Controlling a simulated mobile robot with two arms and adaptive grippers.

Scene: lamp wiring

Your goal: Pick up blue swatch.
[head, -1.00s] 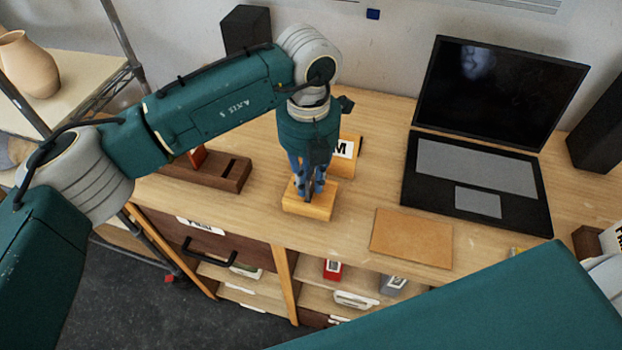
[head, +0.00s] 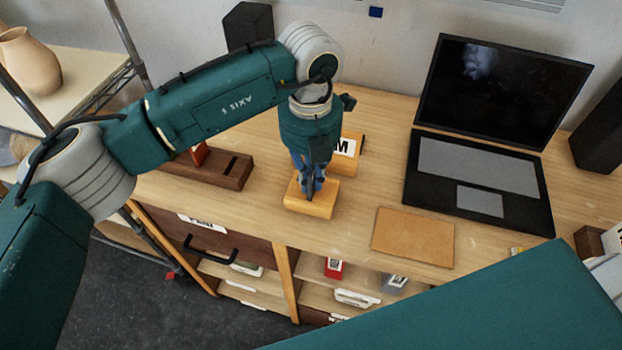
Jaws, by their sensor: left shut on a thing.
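My left gripper (head: 312,193) points down over a small light wooden block (head: 322,206) on the desk. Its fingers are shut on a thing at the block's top. A little blue (head: 299,172) shows around the fingers, and I take the held thing to be the blue swatch. The fingers hide most of it, so its outline is not clear. I cannot tell whether it still touches the block. My right gripper is out of view; only a teal part of my right arm crosses the lower right.
A wooden block marked M (head: 347,150) stands just behind the gripper. A dark wooden holder (head: 228,170) with a red-orange piece (head: 199,154) is at left. A tan mat (head: 412,237) and open laptop (head: 478,185) lie to the right. Shelves (head: 345,285) are below the desk.

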